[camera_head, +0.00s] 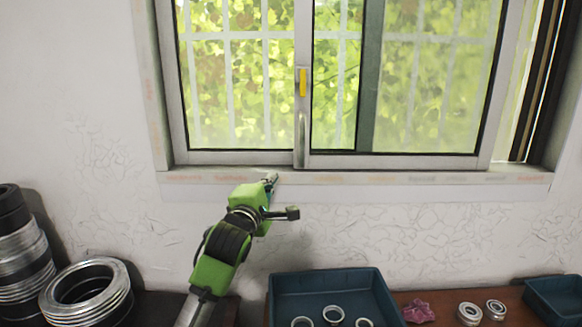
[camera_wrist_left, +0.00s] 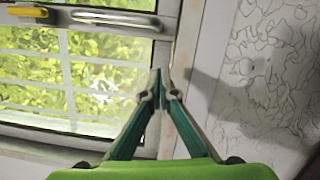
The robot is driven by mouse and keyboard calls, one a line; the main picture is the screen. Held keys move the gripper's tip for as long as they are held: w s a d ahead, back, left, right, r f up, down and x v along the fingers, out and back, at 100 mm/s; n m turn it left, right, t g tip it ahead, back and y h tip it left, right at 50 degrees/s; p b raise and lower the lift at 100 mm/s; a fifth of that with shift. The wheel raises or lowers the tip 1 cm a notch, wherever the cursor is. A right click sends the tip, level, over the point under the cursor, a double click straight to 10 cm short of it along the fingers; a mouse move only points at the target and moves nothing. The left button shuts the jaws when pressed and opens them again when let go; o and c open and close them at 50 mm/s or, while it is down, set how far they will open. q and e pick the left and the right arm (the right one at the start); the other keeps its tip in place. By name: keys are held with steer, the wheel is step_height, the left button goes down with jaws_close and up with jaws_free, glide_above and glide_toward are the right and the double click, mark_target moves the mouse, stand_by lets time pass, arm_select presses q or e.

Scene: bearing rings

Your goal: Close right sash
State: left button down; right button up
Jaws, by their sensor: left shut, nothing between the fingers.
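The sliding window fills the top of the head view. Its right sash (camera_head: 400,161) sits shifted left, overlapping the left sash (camera_head: 235,157) at the middle stile. A narrow open strip (camera_head: 519,100) shows between the right sash and the right side of the frame. A yellow latch (camera_head: 303,82) and a metal pull handle (camera_head: 302,140) sit on the middle stile; both also show in the left wrist view, the handle at the top (camera_wrist_left: 115,20). My left gripper (camera_head: 272,179) is shut and empty, at the sill below and left of the handle. The fingertips (camera_wrist_left: 160,78) meet in the wrist view.
The window sill (camera_head: 400,179) runs under the sashes. Below, a blue tray (camera_head: 330,285) holds several rings. Stacked bearing rings (camera_head: 85,290) stand at lower left. A pink cloth (camera_head: 418,311), loose bearings (camera_head: 470,313) and another blue tray (camera_head: 555,297) are at lower right.

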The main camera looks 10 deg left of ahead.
arm_select(q)
steer(key=w+d+r+p, duration=0.1)
steer(key=w+d+p, duration=0.2)
steer(key=w+d, duration=0.1)
steer(key=shift+w, duration=0.5)
arm_select(e)
steer(key=r, duration=0.2)
steer(key=w+r, duration=0.1)
steer(key=shift+r, duration=0.4)
